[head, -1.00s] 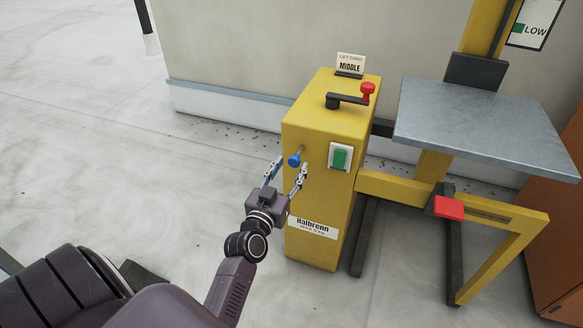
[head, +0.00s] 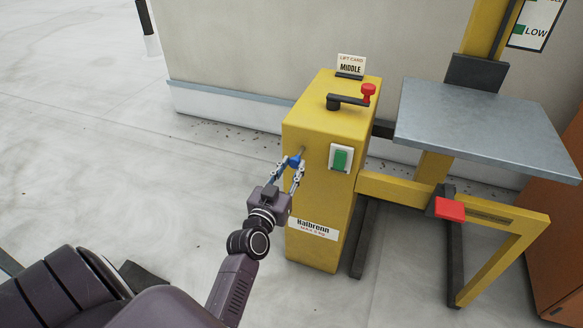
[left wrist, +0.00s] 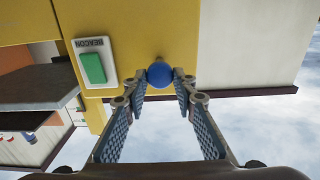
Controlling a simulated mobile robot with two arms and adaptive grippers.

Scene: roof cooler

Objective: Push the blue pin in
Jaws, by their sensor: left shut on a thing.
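The blue pin (head: 294,161) has a round blue knob on a thin shaft that stands out from the front of the yellow lift housing (head: 312,198). My left gripper (head: 293,166) has its fingertips on both sides of the knob and is shut on it. In the left wrist view the blue knob (left wrist: 159,75) sits between the two fingertips (left wrist: 160,84), close to the yellow face. My right gripper does not show in either view.
A green button (head: 341,158) on a white plate is just right of the pin. A grey platform (head: 485,125) and a red pedal (head: 449,209) are at the right.

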